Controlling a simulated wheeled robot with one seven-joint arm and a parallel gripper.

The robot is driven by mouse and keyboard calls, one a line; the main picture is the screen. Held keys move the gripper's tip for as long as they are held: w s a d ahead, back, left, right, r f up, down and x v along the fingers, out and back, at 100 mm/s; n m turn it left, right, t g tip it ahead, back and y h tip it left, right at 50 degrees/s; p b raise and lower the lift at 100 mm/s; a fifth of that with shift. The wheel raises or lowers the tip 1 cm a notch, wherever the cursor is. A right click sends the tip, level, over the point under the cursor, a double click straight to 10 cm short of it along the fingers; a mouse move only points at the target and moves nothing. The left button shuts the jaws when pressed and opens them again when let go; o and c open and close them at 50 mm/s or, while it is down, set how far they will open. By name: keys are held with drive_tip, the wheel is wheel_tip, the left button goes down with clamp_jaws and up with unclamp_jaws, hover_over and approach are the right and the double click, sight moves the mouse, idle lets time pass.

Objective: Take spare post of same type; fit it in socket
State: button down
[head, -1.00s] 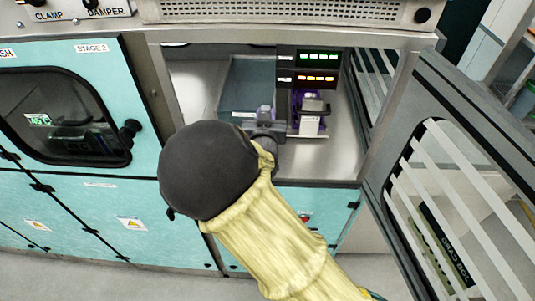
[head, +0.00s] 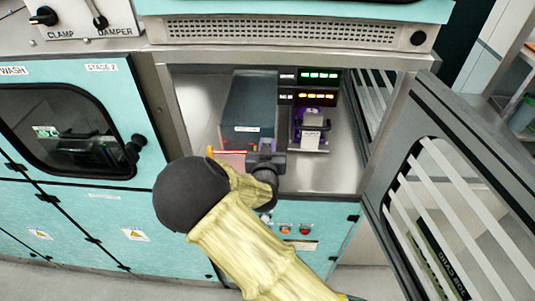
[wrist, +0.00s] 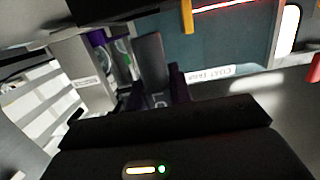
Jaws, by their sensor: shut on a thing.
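My gripper (head: 266,146) is in front of the open cabinet bay, at the front right of a dark teal tray. Its purple fingertips also show in the wrist view (wrist: 154,92). They are shut on a dark grey upright piece (wrist: 150,58), apparently a post; its lower end is hard to make out. A purple fixture (head: 296,122) with a pale grey labelled block (head: 312,121) stands to the right of my gripper, apart from it. The fixture is partly visible in the wrist view (wrist: 97,38). I cannot make out a socket opening.
The teal tray (head: 250,100) has a white label, a red lit strip (head: 230,152) and an orange upright piece (head: 210,151). Two lit displays (head: 318,87) hang behind the fixture. The open striped door (head: 440,170) stands at the right. Bare metal floor (head: 322,172) lies before the fixture.

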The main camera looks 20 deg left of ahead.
wheel_tip(320, 180, down, 4)
drive_tip(key=shift+r+p, duration=0.25)
drive_tip(key=shift+p, duration=0.45)
drive_tip(key=shift+f, duration=0.15)
drive_tip(key=shift+f, duration=0.2)
drive_tip(key=c, duration=1.5)
unclamp_jaws()
drive_tip(key=shift+s+r, duration=0.1)
drive_tip(key=shift+r, duration=0.1)
